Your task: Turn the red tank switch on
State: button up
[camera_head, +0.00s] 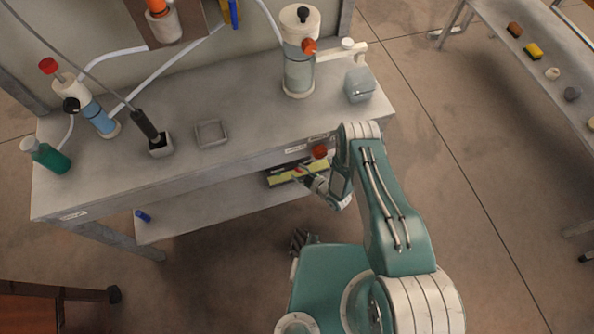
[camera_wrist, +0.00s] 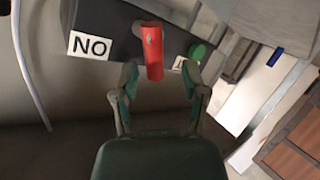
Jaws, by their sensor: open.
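In the wrist view a red cylindrical switch handle (camera_wrist: 152,52) stands out from a dark panel. In the head view a red knob (camera_head: 319,151) shows at the table's front edge beside my wrist, and my arm hides part of this area.
The grey table (camera_head: 235,105) carries a clear tank (camera_head: 299,75), a blue-filled tank (camera_head: 98,117), a green bottle (camera_head: 48,156) and a small grey tray (camera_head: 211,133). A lower shelf (camera_head: 200,212) lies under it. A side table (camera_head: 545,25) stands at the right, with open floor between.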

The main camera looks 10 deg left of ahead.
jog(key=shift+w+d, duration=0.25)
jog(key=shift+d, duration=0.15)
jog(key=shift+a, duration=0.1)
jog(key=c, duration=0.7)
jog(key=shift+a+f, duration=0.1)
jog(key=shift+a, duration=0.25)
grip_shut()
